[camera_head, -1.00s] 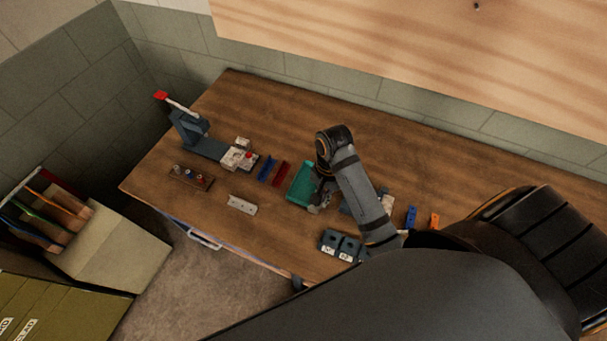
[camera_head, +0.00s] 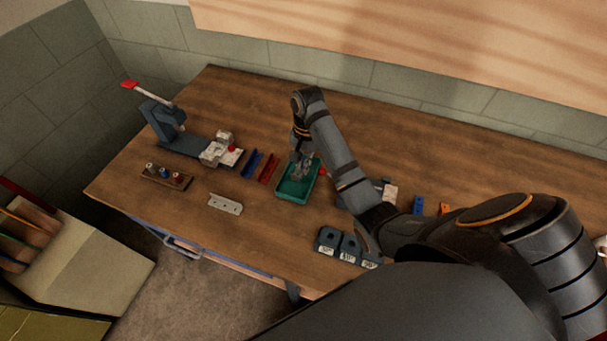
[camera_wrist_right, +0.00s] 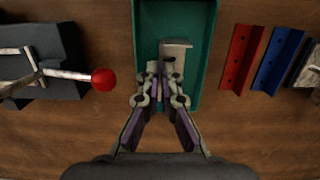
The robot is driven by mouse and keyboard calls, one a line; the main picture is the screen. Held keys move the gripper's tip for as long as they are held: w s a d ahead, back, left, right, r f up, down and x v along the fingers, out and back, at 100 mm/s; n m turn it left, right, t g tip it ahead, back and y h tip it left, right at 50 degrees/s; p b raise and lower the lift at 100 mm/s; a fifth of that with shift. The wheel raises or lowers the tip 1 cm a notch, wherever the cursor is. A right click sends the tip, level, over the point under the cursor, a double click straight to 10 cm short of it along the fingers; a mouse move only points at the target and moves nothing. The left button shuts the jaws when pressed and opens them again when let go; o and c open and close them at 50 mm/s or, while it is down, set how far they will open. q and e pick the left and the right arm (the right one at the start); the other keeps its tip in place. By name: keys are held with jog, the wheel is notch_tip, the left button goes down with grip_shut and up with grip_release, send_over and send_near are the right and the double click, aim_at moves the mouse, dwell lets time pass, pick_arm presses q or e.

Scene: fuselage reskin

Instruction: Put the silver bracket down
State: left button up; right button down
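The silver bracket (camera_wrist_right: 178,47) shows in the right wrist view as a pale, angled piece at my right gripper's fingertips, over the green tray. My right gripper (camera_wrist_right: 162,76) has its fingertips close together around the bracket's lower end. In the head view my right gripper (camera_head: 302,165) points down over the green tray (camera_head: 284,196); the bracket is hard to make out there. Whether the bracket touches the tray floor is not clear. My left gripper is not in view.
Red (camera_wrist_right: 241,58) and blue (camera_wrist_right: 277,58) channel pieces lie beside the tray. A red-knobbed lever (camera_wrist_right: 103,79) stands on its other side. A pale holed plate (camera_head: 225,204) lies near the front edge. Dark labelled blocks (camera_head: 339,243) stand at the front right.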

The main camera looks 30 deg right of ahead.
jog(key=f+b, duration=0.1)
jog(key=f, duration=0.2)
jog(key=shift+w+f, duration=0.2)
jog(key=shift+f, duration=0.2)
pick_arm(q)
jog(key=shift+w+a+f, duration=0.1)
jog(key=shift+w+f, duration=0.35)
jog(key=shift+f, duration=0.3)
pick_arm(e)
jog(key=c, duration=1.5)
grip_release()
jog(key=shift+r, duration=0.3)
pick_arm(q)
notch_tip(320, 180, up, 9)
jog(key=p, duration=0.9)
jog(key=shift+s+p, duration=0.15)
jog(key=shift+p, duration=0.15)
pick_arm(e)
jog(key=r, duration=0.7)
jog(key=w+d+r, duration=0.1)
jog(key=r, duration=0.3)
jog(key=shift+d+r, duration=0.1)
jog(key=shift+r, duration=0.25)
